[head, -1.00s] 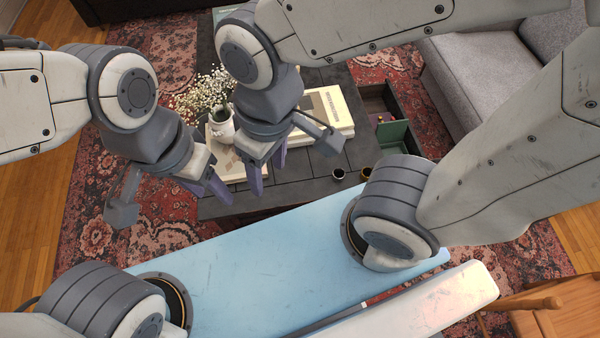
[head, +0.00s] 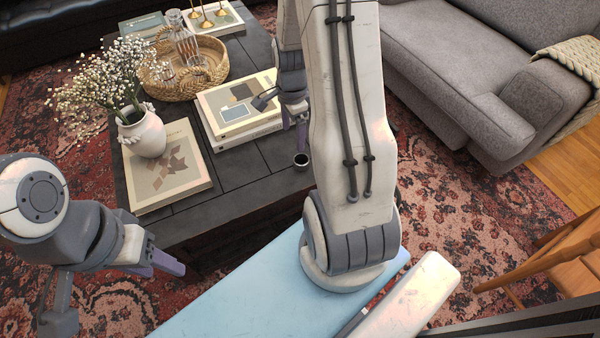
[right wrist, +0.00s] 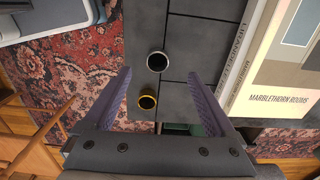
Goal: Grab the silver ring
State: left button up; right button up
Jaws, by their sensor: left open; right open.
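The silver ring (right wrist: 157,61) lies on the dark table top, a small round with a silver rim and a dark middle. It also shows in the head view (head: 301,161), just below my right gripper's fingers. A similar gold-rimmed ring (right wrist: 147,102) lies close to it. My right gripper (right wrist: 160,75) is open and empty. In the right wrist view the silver ring shows between its fingertips; the fingers appear to be above it. In the head view my right arm partly hides that gripper (head: 294,125). My left gripper (head: 163,266) is open and empty, at the lower left, off the table.
The dark coffee table (head: 255,190) holds books (head: 240,105), a white flower vase (head: 142,132) on another book, and a woven tray (head: 205,75) with a glass decanter. A grey sofa (head: 450,60) stands right, a wooden chair (head: 560,265) lower right. Patterned rug covers the floor.

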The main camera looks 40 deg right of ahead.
notch_tip(320, 180, down, 2)
jog(key=d+f+m, duration=0.1)
jog(key=d, duration=0.1)
jog(key=b, duration=0.2)
send_over(301, 157)
jog(key=s+a, duration=0.1)
jog(key=a, duration=0.1)
jog(key=f, duration=0.4)
jog(key=shift+s, duration=0.2)
jog(key=f, duration=0.1)
jog(key=f+b, duration=0.1)
jog(key=f, duration=0.1)
jog(key=f+b, duration=0.1)
jog(key=f, duration=0.1)
jog(key=shift+s+d+f, duration=0.1)
jog(key=shift+s+d, duration=0.05)
jog(key=shift+d, duration=0.2)
grip_shut()
